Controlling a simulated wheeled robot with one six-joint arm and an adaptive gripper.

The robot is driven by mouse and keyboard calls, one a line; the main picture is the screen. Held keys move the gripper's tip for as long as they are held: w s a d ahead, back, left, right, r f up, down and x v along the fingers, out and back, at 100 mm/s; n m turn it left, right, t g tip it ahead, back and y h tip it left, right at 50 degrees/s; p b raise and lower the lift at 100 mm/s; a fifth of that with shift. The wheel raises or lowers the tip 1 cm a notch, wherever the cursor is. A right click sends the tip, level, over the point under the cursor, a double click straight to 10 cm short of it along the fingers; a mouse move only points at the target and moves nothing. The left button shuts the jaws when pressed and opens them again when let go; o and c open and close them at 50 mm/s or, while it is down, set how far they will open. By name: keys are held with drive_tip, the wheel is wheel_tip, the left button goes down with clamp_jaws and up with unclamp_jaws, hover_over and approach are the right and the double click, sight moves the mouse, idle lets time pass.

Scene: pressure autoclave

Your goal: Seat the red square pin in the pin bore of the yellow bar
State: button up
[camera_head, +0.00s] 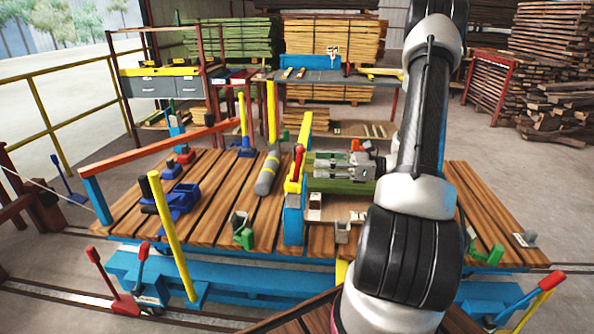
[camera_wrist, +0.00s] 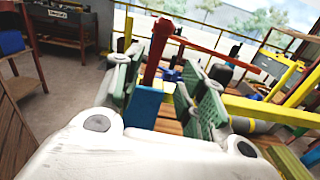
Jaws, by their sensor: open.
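The red square pin (camera_head: 297,166) stands roughly upright, slightly tilted, at the top of a blue post (camera_head: 293,218). In the wrist view the pin (camera_wrist: 157,50) shows between my finger pads, its lower end meeting the blue post (camera_wrist: 145,105). The yellow bar (camera_head: 304,140) runs back from the post; it also crosses the right of the wrist view (camera_wrist: 268,111). My gripper (camera_head: 314,166) is open, to the right of the pin; its green pads (camera_wrist: 165,80) stand apart. I cannot tell whether they touch the pin. The bore is not visible.
An orange bar (camera_head: 165,143) on a blue post stands at the left of the plank deck (camera_head: 225,200). A grey cylinder (camera_head: 268,170) and blue clamps (camera_head: 173,205) lie on the deck. A yellow upright (camera_head: 171,235) rises in front. Blue rails edge the deck.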

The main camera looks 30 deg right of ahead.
sight(297, 165)
drive_tip(key=x, duration=0.7)
drive_tip(key=shift+s+a+f, duration=0.1)
drive_tip(key=shift+s+a, duration=0.1)
drive_tip(key=shift+a, duration=0.25)
drive_tip(key=shift+c, duration=0.5)
clamp_jaws()
